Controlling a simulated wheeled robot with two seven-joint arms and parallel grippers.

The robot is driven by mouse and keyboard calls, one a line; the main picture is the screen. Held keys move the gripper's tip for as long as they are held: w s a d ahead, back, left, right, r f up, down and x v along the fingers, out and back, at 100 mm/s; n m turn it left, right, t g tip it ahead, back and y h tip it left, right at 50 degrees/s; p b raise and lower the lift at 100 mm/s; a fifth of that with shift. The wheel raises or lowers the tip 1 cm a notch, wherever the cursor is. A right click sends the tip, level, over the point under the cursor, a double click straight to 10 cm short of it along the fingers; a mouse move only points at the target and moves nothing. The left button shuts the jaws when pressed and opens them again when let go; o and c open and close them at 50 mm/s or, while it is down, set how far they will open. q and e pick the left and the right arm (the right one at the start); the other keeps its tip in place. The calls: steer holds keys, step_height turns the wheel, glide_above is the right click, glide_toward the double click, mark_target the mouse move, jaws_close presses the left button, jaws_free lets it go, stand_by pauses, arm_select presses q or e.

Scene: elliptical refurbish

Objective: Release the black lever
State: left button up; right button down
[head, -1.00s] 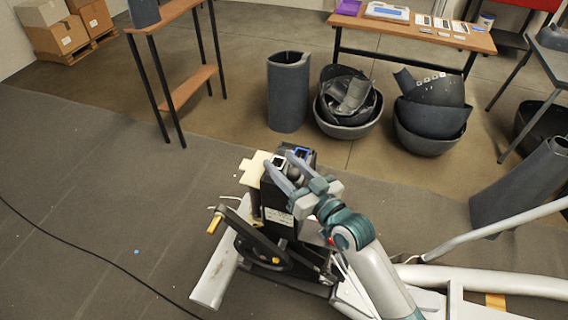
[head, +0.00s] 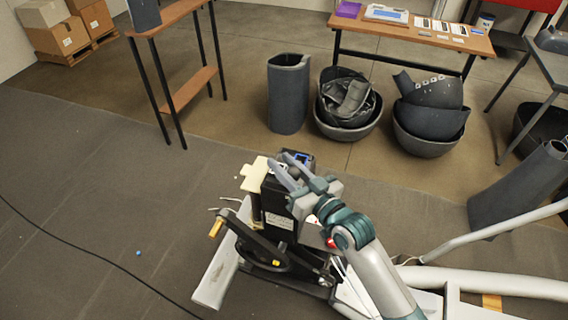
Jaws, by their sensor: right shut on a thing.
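The black upright unit (head: 279,207) of the elliptical machine stands in the lower middle of the head view, with a small blue-edged part on its top. My right gripper (head: 282,167) reaches in from the lower right. Its fingers are shut at the top of this unit, on what appears to be the black lever. The lever itself is mostly hidden by the fingers, so its angle cannot be told. A black crank arm (head: 245,232) with an orange-yellow pedal end (head: 217,227) is on the machine's left side. My left gripper is not in view.
A pale yellow piece (head: 256,177) sits against the unit's left side. White frame tubes (head: 520,285) run to the right. Grey shells (head: 430,118) and a dark curved cover (head: 288,92) stand behind. A black cable (head: 75,248) lies on the mat; the left floor is mostly clear.

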steer(key=shift+w+r, duration=0.1)
steer(key=shift+r, duration=0.25)
steer(key=c, duration=1.7)
jaws_free()
steer(key=shift+c, duration=0.2)
steer(key=o, duration=0.4)
steer(key=shift+c, duration=0.2)
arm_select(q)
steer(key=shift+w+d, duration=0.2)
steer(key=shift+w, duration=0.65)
arm_select(e)
steer(key=shift+f, duration=0.1)
